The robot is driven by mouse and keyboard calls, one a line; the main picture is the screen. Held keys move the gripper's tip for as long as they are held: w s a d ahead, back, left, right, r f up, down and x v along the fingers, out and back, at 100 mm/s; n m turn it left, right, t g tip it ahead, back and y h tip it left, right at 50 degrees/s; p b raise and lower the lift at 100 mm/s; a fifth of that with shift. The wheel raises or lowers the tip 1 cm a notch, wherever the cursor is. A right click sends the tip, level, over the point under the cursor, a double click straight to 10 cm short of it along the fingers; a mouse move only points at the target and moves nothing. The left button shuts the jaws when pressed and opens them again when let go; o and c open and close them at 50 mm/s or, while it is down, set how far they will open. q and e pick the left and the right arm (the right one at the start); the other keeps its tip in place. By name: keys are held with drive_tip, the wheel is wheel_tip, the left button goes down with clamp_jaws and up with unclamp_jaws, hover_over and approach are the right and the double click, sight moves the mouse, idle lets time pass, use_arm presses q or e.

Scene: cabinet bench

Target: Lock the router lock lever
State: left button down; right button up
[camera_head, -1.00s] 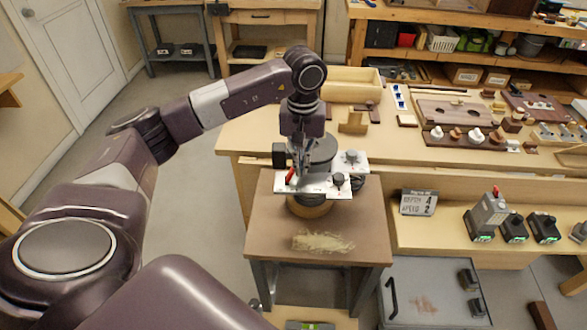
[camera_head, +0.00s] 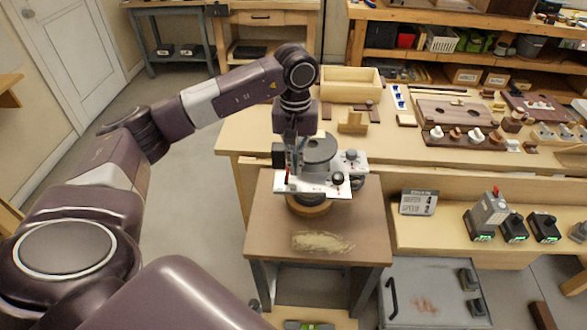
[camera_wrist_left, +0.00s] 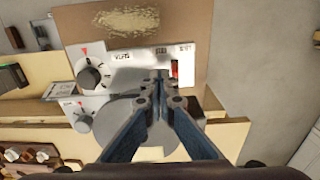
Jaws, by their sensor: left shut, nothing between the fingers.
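The router (camera_head: 320,150) stands on the small brown-topped table, with a grey round motor body and a white panel (camera_head: 318,190) bearing dark knobs. The red lock lever (camera_head: 287,175) stands near the panel's left end. In the left wrist view the red lever (camera_wrist_left: 174,69) shows just right of the fingertips, in a slot of the white panel (camera_wrist_left: 125,65). My left gripper (camera_head: 293,172) is shut and empty, pointing down close beside the lever; the wrist view shows its tips (camera_wrist_left: 160,76) together. Contact with the lever cannot be told. My right gripper is not in view.
Pale shavings (camera_head: 322,242) lie on the small table (camera_head: 275,240) in front of the router. The workbench (camera_head: 240,135) behind holds a wooden tray (camera_head: 350,84) and wooden pieces. A sign (camera_head: 418,203) and chargers (camera_head: 513,228) stand on the right shelf.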

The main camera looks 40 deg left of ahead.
use_arm(q)
drive_tip(key=shift+s+a+f, duration=0.15)
drive_tip(key=shift+a+f, duration=0.05)
drive_tip(key=shift+a, duration=0.1)
drive_tip(key=shift+r, duration=0.1)
drive_tip(key=shift+w+d+r+p, duration=0.2)
drive_tip(key=shift+d+r+p, duration=0.15)
drive_tip(key=shift+r, duration=0.15)
drive_tip(key=shift+w+d+r+p, duration=0.15)
drive_tip(key=shift+d+r+p, duration=0.15)
drive_tip(key=shift+r, duration=0.2)
wheel_tip(320, 180, up, 7)
drive_tip(key=p, duration=0.4)
drive_tip(key=shift+f, duration=0.1)
